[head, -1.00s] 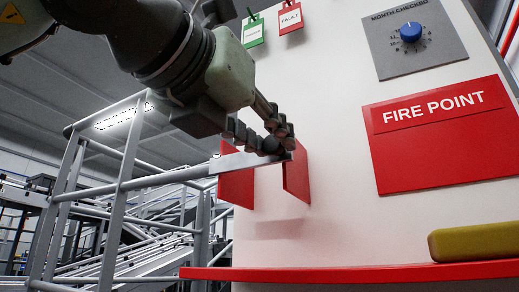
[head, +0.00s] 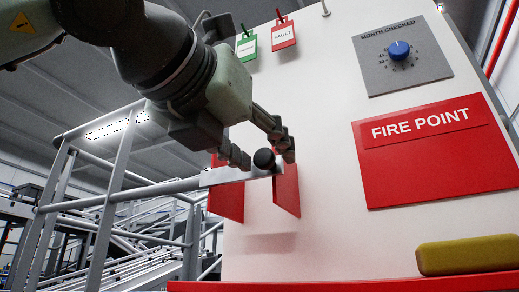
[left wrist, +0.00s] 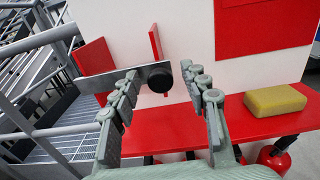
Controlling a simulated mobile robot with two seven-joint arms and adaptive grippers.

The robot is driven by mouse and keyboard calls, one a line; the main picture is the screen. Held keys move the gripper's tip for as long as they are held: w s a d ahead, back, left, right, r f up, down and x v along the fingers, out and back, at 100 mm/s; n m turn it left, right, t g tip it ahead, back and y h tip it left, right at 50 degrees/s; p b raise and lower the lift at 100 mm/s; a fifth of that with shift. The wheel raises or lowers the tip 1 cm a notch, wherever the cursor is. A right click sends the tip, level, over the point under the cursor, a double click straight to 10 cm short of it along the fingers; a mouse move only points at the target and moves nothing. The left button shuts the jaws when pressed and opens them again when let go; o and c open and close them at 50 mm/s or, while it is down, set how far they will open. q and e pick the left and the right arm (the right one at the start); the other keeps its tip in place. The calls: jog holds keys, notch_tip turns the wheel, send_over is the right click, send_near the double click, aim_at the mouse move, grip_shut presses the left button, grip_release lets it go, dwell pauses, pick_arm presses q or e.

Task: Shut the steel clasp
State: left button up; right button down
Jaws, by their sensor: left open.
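The steel clasp is a flat grey bar (head: 225,176) with a round black knob (head: 264,159) at its right end. It lies roughly level across two upright red plates, a left one (head: 227,203) and a right one (head: 287,192), on the white panel. The bar (left wrist: 113,82) and knob (left wrist: 161,82) also show in the left wrist view. My left gripper (head: 262,146) is open, with its fingers on either side of the knob and a gap visible around it. Whether a finger touches the bar is unclear. My right gripper is out of view.
A red ledge (head: 340,286) runs below, with a yellow block (head: 467,255) on it. A red FIRE POINT sign (head: 430,165), a blue dial (head: 399,50) and hanging tags (head: 283,35) are on the panel. Grey railings (head: 110,200) stand at left.

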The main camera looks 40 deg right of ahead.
pick_arm(q)
jog(key=v, duration=1.2)
dwell(0.4)
